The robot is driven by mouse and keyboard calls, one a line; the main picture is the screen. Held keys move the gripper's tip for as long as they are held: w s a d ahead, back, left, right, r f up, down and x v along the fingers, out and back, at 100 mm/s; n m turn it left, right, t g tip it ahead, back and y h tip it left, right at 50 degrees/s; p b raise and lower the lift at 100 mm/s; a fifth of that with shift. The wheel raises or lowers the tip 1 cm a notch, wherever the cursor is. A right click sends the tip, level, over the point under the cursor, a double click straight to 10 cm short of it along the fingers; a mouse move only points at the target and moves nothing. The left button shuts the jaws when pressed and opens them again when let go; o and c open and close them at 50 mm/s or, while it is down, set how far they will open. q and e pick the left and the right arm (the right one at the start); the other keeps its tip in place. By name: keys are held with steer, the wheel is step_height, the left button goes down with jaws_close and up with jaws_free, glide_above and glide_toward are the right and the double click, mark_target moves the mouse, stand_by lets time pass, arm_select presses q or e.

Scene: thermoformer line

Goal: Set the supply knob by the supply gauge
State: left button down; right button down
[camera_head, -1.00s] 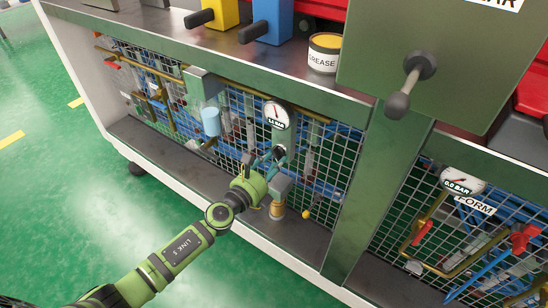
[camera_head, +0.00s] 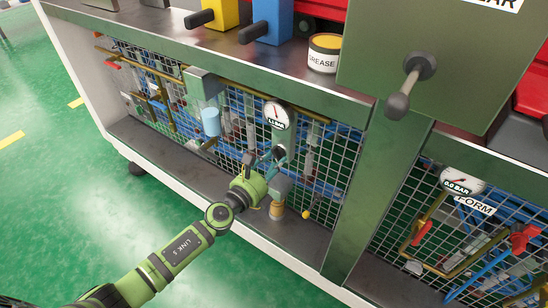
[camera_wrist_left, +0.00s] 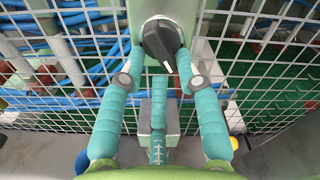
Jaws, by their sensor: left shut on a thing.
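The supply gauge (camera_head: 276,115) is a round white dial with a dark needle, on a green unit against the wire mesh of the bench front. The supply knob (camera_wrist_left: 160,42) is dark with a white mark, on the green body in the wrist view. My left gripper (camera_head: 265,162) is just below the gauge, and its green fingers partly hide the knob in the head view. In the wrist view the teal fingers (camera_wrist_left: 164,58) are closed in on either side of the knob. My right gripper is not in view.
A grey block with a brass-coloured cylinder (camera_head: 277,210) stands right beside the gripper. A second gauge (camera_head: 463,181) with a FORM label is at the right. A grease tin (camera_head: 324,53) stands on the bench top. The green floor at the left is clear.

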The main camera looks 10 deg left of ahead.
arm_select(q)
steer(key=r+m, duration=0.1)
steer(key=w+r+m, duration=0.1)
steer(key=shift+a+r+t, duration=0.2)
steer(key=shift+r+t, duration=0.1)
steer(key=shift+r, duration=0.1)
steer(key=m, duration=0.3)
steer(key=shift+w+a+r, duration=0.1)
steer(key=shift+w+a, duration=0.05)
steer(key=shift+a, duration=0.1)
steer(key=shift+r+m, duration=0.1)
steer(key=shift+m, duration=0.2)
steer(key=shift+a+r+m+p, duration=0.15)
steer(key=shift+m+p, duration=0.3)
steer(key=shift+m, duration=0.75)
steer(key=c, duration=0.6)
jaws_free()
glide_toward(273, 154)
steer(key=shift+s+a+r, duration=0.2)
steer(key=shift+s+a, duration=0.65)
